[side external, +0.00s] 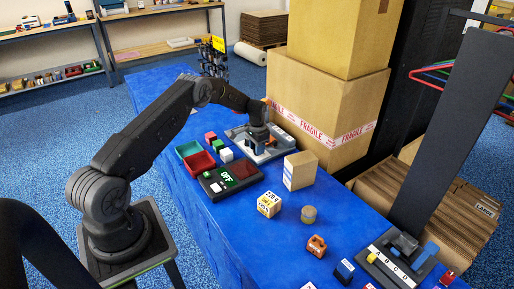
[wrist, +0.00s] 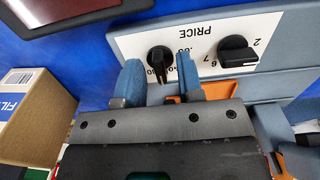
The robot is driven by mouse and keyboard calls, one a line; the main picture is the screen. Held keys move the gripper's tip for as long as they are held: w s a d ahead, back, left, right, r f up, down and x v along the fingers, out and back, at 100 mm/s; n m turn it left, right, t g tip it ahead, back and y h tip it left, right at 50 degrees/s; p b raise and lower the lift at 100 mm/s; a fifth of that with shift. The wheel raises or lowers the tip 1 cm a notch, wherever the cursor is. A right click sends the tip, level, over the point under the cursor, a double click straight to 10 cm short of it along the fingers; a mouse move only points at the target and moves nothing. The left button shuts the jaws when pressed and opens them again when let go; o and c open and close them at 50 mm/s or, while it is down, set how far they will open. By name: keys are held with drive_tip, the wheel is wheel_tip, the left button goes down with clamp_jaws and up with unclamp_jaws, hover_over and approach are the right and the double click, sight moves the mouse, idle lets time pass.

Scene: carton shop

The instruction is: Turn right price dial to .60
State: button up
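A white panel marked PRICE (wrist: 205,38) shows upside down in the wrist view, with two black dials. The right price dial (wrist: 160,57) is on the picture's left, among decimal markings too small to read surely. The other dial (wrist: 236,50) has whole numbers such as 2, 6 and 7. My gripper (wrist: 159,78) is open, its blue fingers on either side of the right dial with gaps to it. In the side external view my gripper (side external: 258,141) is over the grey pricing device (side external: 275,151).
A box marked FILTER or similar (wrist: 30,98) stands left in the wrist view. Large FRAGILE cartons (side external: 325,105) rise behind the device.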

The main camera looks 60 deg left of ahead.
wheel_tip(320, 180, up, 14)
idle(0.7)
drive_tip(key=s+d+r+t, duration=0.1)
drive_tip(key=s+d+r, duration=0.4)
drive_tip(key=d+r, duration=0.45)
drive_tip(key=s+d+r+t, duration=0.1)
drive_tip(key=s+d+r, duration=0.3)
drive_tip(key=d+r, duration=0.6)
drive_tip(key=s+d+t, duration=0.1)
drive_tip(key=s+d, duration=0.2)
drive_tip(key=s, duration=0.4)
drive_tip(key=s+d+t, duration=0.1)
drive_tip(key=s+d, duration=0.3)
drive_tip(key=s, duration=0.4)
drive_tip(key=s+d+r+t, duration=0.1)
drive_tip(key=s+d, duration=0.3)
drive_tip(key=s, duration=0.4)
drive_tip(key=shift+s+d+t, duration=0.15)
drive_tip(key=shift+t, duration=0.15)
